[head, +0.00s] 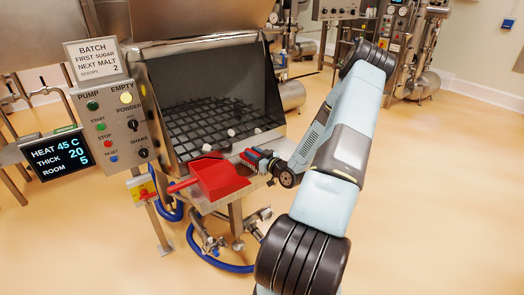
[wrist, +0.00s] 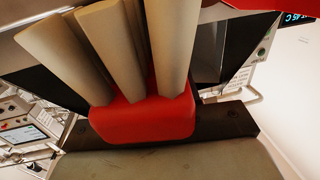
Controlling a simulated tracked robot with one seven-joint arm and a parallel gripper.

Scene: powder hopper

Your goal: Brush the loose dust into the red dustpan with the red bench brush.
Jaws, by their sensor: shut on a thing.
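The red dustpan (head: 222,180) lies on the front ledge of the hopper in the head view, its handle pointing left. My gripper (head: 262,162) is just right of the dustpan, at the hopper's front edge. It is shut on the red bench brush, seen close up in the wrist view as a red block (wrist: 143,122) with thick pale tufts pointing up in the picture. In the head view the brush is small and partly hidden by my gripper. Small white lumps (head: 232,132) lie on the hopper's grid; fine loose dust cannot be made out.
The steel hopper (head: 205,45) has a dark grid (head: 195,125) inside. A control panel (head: 115,125) and a display (head: 58,155) stand at its left. A batch sign (head: 96,59) is above. Blue hoses (head: 215,262) hang below the hopper. The floor at right is clear.

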